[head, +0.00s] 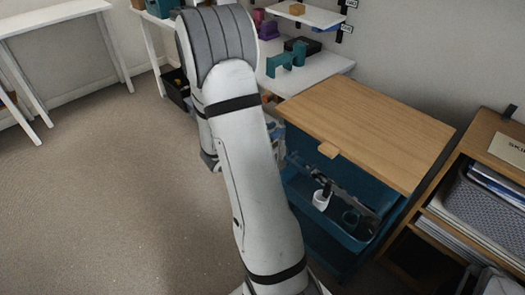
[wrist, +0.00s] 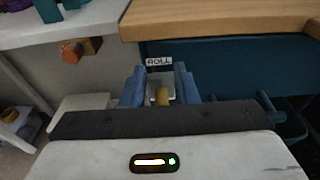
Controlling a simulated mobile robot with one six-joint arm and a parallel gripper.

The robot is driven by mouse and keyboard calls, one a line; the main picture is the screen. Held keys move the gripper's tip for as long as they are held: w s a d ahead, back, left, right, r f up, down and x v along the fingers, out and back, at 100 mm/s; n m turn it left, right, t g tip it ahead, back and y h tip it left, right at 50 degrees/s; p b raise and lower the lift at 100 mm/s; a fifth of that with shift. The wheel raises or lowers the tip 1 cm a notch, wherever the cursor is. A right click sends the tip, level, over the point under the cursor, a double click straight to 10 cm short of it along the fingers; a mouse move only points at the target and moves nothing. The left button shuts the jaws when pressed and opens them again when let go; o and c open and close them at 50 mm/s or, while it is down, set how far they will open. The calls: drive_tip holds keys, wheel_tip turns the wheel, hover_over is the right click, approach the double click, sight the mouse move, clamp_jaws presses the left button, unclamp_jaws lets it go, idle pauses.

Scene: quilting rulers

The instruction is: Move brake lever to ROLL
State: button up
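In the wrist view, my gripper (wrist: 162,90) points at the side of a teal cart under its wooden top. Its two blue fingers stand apart, one on each side of a small grey bracket-like part (wrist: 154,80). A small tan piece (wrist: 163,97) shows between the fingers; it may be the brake lever's end, but I cannot tell whether either finger touches it. A white label reading ROLL, upside down (wrist: 159,61), sits just above. In the head view my arm hides the gripper and lever.
The cart's wooden top (head: 365,125) overhangs the teal tray (head: 345,235), which holds a white cup (head: 321,198). A white table (head: 310,72) stands behind, and a wooden shelf unit (head: 480,150) at right. An orange-brown knob (wrist: 73,52) shows left in the wrist view. Carpet at left is clear.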

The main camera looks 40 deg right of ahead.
drive_tip(key=a+r+p, duration=0.1)
drive_tip(key=a, duration=0.6)
drive_tip(key=shift+s, duration=0.3)
idle(0.4)
drive_tip(key=s+a+r+m+g+y+p, duration=0.25)
drive_tip(key=s+r+m+y+p, duration=0.2)
drive_tip(key=r, duration=0.25)
drive_tip(key=s+a+r+m+g+y+p, duration=0.2)
drive_tip(key=s+a+r+m+y+p, duration=0.1)
drive_tip(key=s+a+r+m+p, duration=0.25)
drive_tip(key=s+a+r+m+t+y+p, duration=0.3)
drive_tip(key=a+r+m+t+y+p, duration=0.3)
drive_tip(key=a+r, duration=0.8)
drive_tip(key=m+y+p, duration=0.1)
drive_tip(key=m+y, duration=0.1)
drive_tip(key=shift+a+r+m+y+p, duration=0.2)
drive_tip(key=shift+a+m+y+p, duration=0.05)
drive_tip(key=shift+m+y+p, duration=0.15)
